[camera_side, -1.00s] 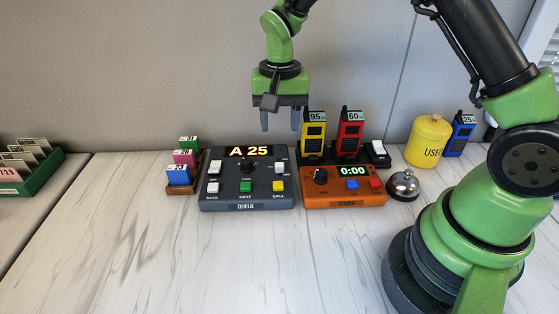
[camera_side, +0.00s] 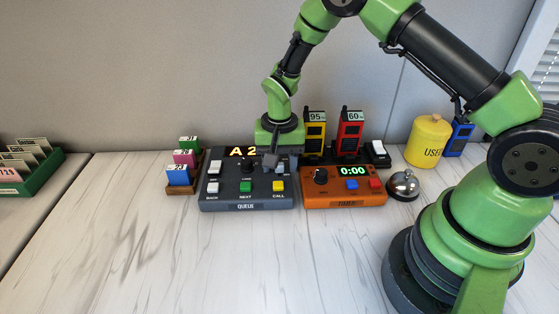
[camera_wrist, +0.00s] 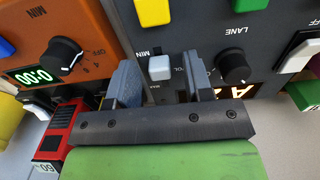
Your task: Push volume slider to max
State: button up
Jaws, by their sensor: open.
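The dark grey QUEUE box (camera_side: 247,205) stands on the table with a lit display partly hidden by my gripper. Its volume slider has a white knob (camera_wrist: 160,68) near the MIN mark in the wrist view, with the slot running down towards my gripper. My gripper (camera_side: 278,168) is low over the right side of the box in the side view, covering most of the slider there. In the wrist view my gripper (camera_wrist: 160,80) is open, with one finger on each side of the knob. Whether a finger touches the knob I cannot tell.
The orange timer (camera_side: 343,200) sits close on the right. A yellow radio (camera_side: 314,137) and a red radio (camera_side: 348,135) stand behind it. A bell (camera_side: 403,184) and yellow canister (camera_side: 428,140) are further right. The front table is clear.

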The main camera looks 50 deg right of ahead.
grip_shut()
jog(key=shift+w+d, duration=1.25)
jog(key=shift+w, duration=0.1)
grip_release()
jog(key=shift+r, duration=0.15)
notch_tip(320, 180, up, 10)
